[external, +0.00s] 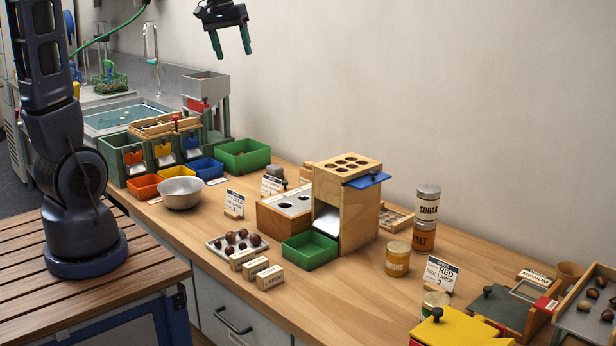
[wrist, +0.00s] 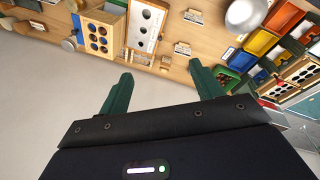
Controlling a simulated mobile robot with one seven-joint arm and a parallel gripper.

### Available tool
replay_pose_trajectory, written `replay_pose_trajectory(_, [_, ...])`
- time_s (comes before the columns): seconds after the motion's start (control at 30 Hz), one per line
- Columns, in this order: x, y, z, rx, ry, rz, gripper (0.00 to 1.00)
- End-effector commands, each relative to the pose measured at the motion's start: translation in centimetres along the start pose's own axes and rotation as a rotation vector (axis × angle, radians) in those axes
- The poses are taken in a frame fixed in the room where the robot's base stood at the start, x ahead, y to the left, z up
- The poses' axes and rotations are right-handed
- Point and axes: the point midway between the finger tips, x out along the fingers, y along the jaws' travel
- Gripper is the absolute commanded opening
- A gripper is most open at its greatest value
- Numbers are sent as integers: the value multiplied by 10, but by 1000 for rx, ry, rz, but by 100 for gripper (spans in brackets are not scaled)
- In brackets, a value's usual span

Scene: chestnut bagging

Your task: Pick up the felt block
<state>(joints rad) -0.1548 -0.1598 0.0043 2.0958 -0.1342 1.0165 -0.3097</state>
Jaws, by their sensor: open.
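My gripper (external: 231,44) is high in the air near the wall at the top of the external view, well above the counter. Its two green fingers are spread apart and nothing is between them; they also show in the wrist view (wrist: 160,75). A small grey block (external: 274,171) sits at the back of the counter, behind a label card, in the external view. It may be the felt block, but it is small and partly hidden, so I cannot tell for sure. My gripper is far above it and apart from it.
A wooden box with a holed top (external: 347,166) stands mid-counter, with a green bin (external: 309,251) before it. A metal bowl (external: 181,193) and coloured bins stand left. A chestnut tray (external: 219,244) lies near the front edge.

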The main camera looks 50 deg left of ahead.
Motion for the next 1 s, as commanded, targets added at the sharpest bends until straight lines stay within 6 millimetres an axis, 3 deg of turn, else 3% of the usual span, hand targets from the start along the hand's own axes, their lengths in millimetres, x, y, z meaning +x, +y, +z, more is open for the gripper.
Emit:
replay_pose_trajectory(0.1, [16, 3, -34, -70, -28, -1, 65])
replay_pose_trajectory(0.47, [73, 1, -129, -283, -105, 0, 65])
replay_pose_trajectory(0.77, [136, -13, -202, -460, -168, -1, 65])
replay_pose_trajectory(1.0, [197, -34, -253, -605, -220, -5, 65])
